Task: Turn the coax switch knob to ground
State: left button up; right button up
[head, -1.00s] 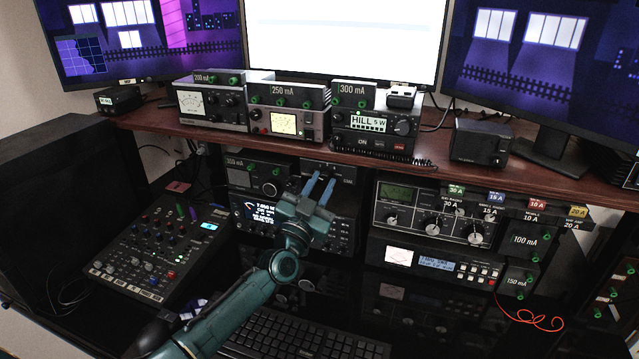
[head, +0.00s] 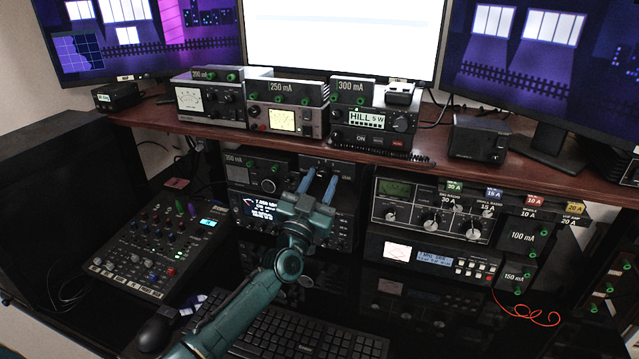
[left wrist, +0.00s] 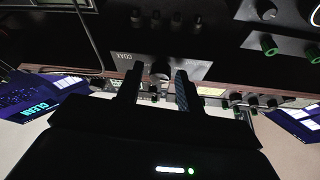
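The coax switch (head: 345,168) is a dark panel on the shelf under the desk's raised board, beside a small meter unit. In the left wrist view its grey plate, lettered COAX, appears upside down, with the round dark knob (left wrist: 160,70) in the middle. My left gripper (head: 321,179) reaches up to the panel with its two blue fingers spread. In the left wrist view the open fingers (left wrist: 158,82) stand on either side of the knob, with gaps visible. I cannot tell how deep they reach around it. The knob's pointer and the ground mark are not readable. My right gripper is not in view.
A radio (head: 262,212) sits below the switch, partly behind my arm. The wooden shelf (head: 300,146) overhangs it. A tuner with several knobs (head: 430,212) stands to the right, a mixer (head: 155,245) to the left, and a keyboard (head: 300,335) in front.

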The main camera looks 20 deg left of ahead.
pick_arm(q)
jog(key=shift+o, duration=0.7)
pick_arm(e)
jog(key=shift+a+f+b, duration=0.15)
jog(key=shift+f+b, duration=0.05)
jog(key=shift+b, duration=0.2)
pick_arm(q)
jog(key=v, duration=1.3)
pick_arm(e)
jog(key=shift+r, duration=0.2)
pick_arm(q)
jog(key=shift+s+f, duration=0.1)
